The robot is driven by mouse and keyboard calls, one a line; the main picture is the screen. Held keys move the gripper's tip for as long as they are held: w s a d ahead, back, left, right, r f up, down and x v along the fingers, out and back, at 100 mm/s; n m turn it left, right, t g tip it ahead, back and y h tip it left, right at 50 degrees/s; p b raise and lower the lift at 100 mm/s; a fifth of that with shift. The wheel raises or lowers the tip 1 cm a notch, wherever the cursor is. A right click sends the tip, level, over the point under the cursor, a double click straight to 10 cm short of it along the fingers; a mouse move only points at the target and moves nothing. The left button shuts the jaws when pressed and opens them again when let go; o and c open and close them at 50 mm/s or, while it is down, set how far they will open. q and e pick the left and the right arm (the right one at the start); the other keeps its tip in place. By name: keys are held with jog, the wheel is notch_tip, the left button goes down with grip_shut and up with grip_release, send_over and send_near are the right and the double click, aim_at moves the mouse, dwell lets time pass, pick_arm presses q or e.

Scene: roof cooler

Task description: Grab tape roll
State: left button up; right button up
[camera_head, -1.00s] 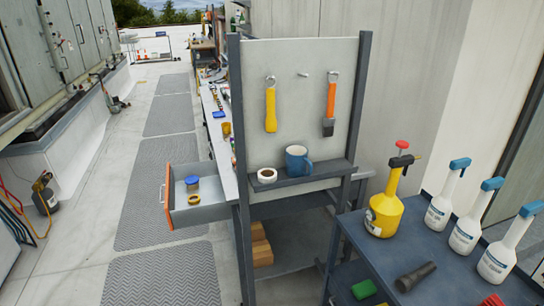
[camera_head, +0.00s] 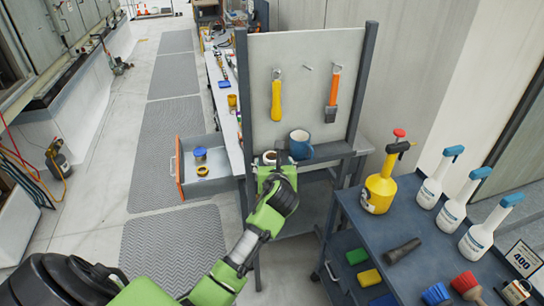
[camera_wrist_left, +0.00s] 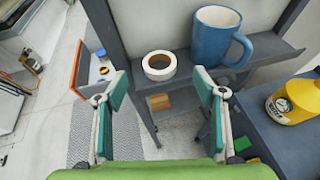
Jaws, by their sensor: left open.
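The white tape roll (camera_wrist_left: 159,66) lies flat on the small shelf (camera_wrist_left: 183,62) of the tool board. In the head view the tape roll (camera_head: 269,157) shows just beyond my left gripper (camera_head: 277,172), which partly covers it. In the left wrist view my left gripper (camera_wrist_left: 160,92) is open and empty, its two teal fingers spread wide. The roll appears ahead of the gap between them. The blue mug (camera_wrist_left: 218,35) stands close to the right of the roll on the same shelf. My right gripper is in no view.
An open drawer (camera_head: 204,184) to the left holds a blue-lidded jar (camera_head: 200,155) and a yellow ring (camera_head: 202,171). A cart (camera_head: 400,225) with a yellow sprayer (camera_head: 382,187) and white bottles stands right. Two tools hang on the board (camera_head: 305,90) above the shelf.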

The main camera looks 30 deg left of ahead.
aim_at(272, 154)
pick_arm(q)
jog(key=shift+x, duration=0.95)
jog(key=p+x, duration=0.2)
jog(key=x, duration=0.3)
jog(key=shift+f, duration=0.15)
jog(key=c, duration=1.2)
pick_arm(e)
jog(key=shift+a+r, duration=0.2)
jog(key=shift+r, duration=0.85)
